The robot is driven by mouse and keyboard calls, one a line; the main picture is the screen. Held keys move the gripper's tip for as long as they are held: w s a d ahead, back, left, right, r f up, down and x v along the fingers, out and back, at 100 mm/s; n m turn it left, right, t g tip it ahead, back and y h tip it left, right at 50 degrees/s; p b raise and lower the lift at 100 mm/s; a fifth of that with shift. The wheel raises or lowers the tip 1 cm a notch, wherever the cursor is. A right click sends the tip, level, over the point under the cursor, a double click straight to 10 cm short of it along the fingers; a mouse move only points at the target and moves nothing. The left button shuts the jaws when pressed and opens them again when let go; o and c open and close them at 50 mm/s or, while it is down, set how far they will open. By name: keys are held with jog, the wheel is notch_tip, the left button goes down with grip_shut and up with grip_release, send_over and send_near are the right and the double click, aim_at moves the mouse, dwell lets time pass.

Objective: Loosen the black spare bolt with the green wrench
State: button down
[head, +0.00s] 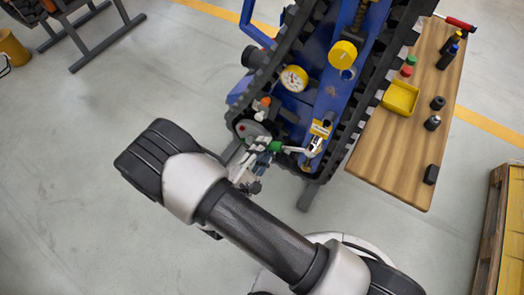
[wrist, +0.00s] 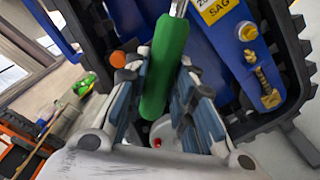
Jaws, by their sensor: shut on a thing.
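My gripper (head: 260,163) is shut on the green handle of the green wrench (head: 275,146); in the wrist view the handle (wrist: 165,65) stands between the two fingers (wrist: 166,85). The wrench's silver shaft points right in the head view, and its bright head lies at or close to the blue side of the tracked carrier (head: 318,100), just below a yellow label. In the wrist view the shaft leaves the top edge, so its head is hidden. I cannot make out the black spare bolt, nor whether the wrench is seated on it.
The carrier's black track (head: 375,80) runs close around the work spot. A gauge (head: 293,79) and yellow fittings (wrist: 270,98) sit on the blue frame. A wooden table (head: 400,165) with a yellow bin (head: 401,97) and bottles stands right.

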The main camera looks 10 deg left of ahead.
jog(key=x, duration=0.2)
jog(key=shift+w+d+r, duration=0.1)
jog(key=shift+w+d, duration=0.1)
jog(key=shift+w, duration=0.15)
jog(key=r+m, duration=0.1)
jog(key=r, duration=0.1)
jog(key=a+r+m+p, duration=0.1)
jog(key=r+m, duration=0.1)
jog(key=a+r+m, duration=0.1)
jog(key=r+m, duration=0.1)
jog(key=shift+w+a+r, duration=0.25)
jog(key=shift+w+r, duration=0.05)
notch_tip(320, 180, up, 8)
jog(key=m, duration=0.6)
jog(key=shift+d+m, duration=0.3)
jog(key=shift+d, duration=0.1)
jog(key=shift+w+d+b, duration=0.15)
jog(key=shift+w+b, duration=0.05)
jog(key=shift+b, duration=0.3)
jog(key=shift+x, duration=1)
dwell(1.3)
jog(key=shift+w, duration=0.2)
dwell(0.5)
